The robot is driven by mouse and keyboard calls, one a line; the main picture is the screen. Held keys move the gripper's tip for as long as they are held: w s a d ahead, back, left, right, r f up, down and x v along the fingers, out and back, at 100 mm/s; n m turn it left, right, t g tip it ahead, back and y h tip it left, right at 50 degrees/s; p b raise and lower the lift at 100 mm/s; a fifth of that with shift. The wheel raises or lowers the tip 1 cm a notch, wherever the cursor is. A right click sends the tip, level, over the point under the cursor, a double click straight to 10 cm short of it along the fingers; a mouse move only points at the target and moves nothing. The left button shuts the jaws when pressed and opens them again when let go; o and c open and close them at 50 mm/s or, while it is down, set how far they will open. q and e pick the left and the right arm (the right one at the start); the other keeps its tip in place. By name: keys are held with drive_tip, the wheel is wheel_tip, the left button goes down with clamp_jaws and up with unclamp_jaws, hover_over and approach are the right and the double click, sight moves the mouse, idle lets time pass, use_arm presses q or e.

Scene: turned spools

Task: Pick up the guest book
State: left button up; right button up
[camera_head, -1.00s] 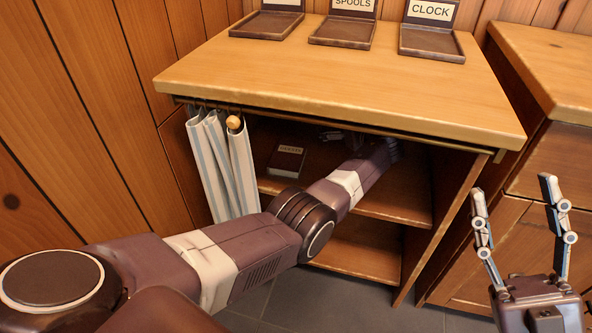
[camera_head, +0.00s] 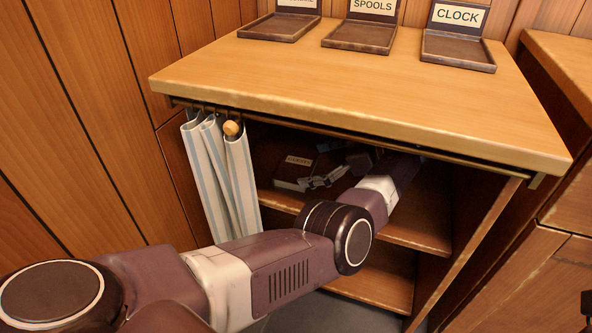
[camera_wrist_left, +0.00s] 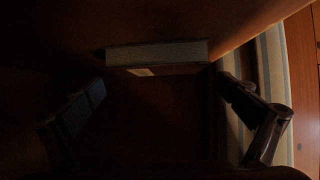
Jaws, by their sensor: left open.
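The guest book (camera_head: 293,168) is a small dark brown book with a pale label. It lies on the upper shelf inside the cabinet, behind the left part of the opening. In the left wrist view the book (camera_wrist_left: 165,54) shows pale page edges and a small label, in dim light. My left gripper (camera_head: 318,168) is open inside the cabinet, just right of the book. In the wrist view the book lies ahead, between the lines of the spread fingers and apart from them. Only a dark sliver of my right gripper (camera_head: 587,308) shows at the right edge.
A striped curtain (camera_head: 222,175) hangs bunched at the left of the opening, below a rail (camera_head: 350,138). The cabinet top (camera_head: 350,85) overhangs the shelf and carries labelled trays, including the spools tray (camera_head: 359,37) and clock tray (camera_head: 458,50). A lower shelf (camera_head: 375,288) lies beneath.

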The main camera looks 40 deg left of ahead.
sight(297, 167)
use_arm(q)
drive_tip(key=b+x, duration=0.1)
drive_tip(key=x, duration=0.3)
drive_tip(key=shift+a+f, duration=0.25)
drive_tip(key=shift+a, duration=0.25)
drive_tip(key=c, duration=1)
